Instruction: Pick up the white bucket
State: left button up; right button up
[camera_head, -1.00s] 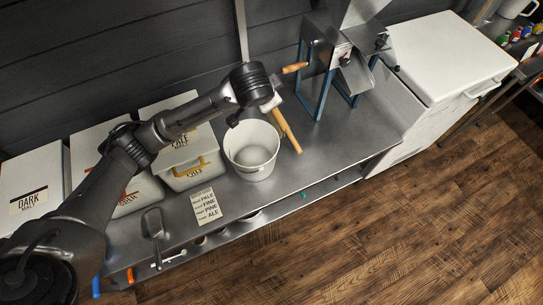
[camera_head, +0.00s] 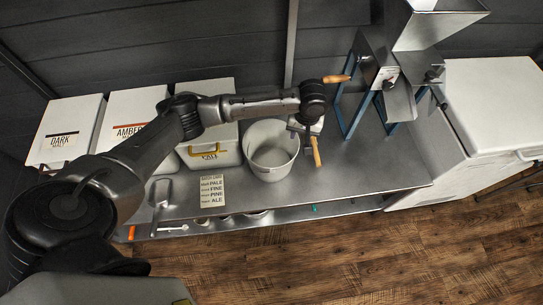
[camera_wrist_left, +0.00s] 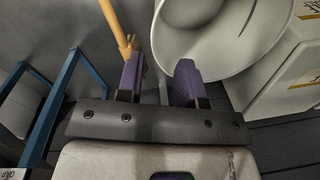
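The white bucket (camera_head: 271,163) stands upright and open on the steel counter, right of the white bins. In the left wrist view its rim and inside (camera_wrist_left: 215,35) fill the upper right. My left gripper (camera_head: 308,135) is at the bucket's right side, pointing down; its tips are hard to make out from the head. In the left wrist view its two purple fingers (camera_wrist_left: 158,78) are apart, with nothing clearly held between them. One finger overlaps the bucket's rim; I cannot tell whether it touches it. My right gripper is not in view.
A wooden rod (camera_head: 316,151) is close beside my left gripper. A mill on a blue stand (camera_head: 358,100) is to the right. Bins, a scoop (camera_head: 160,195) and a label card (camera_head: 212,190) are left of the bucket. The counter's front right (camera_head: 375,180) is clear.

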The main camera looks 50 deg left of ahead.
aim_at(297, 149)
pick_arm(q)
notch_tip(297, 149, down, 4)
jog(key=shift+s+a+f+b, duration=0.15)
jog(key=shift+f+b, duration=0.05)
jog(key=shift+b, duration=0.3)
jog(key=shift+f, duration=0.55)
notch_tip(297, 149, down, 5)
jog(key=shift+r+b, duration=0.1)
jog(key=shift+b, duration=1.1)
jog(key=shift+f, duration=0.25)
jog(key=shift+c, duration=0.5)
grip_shut()
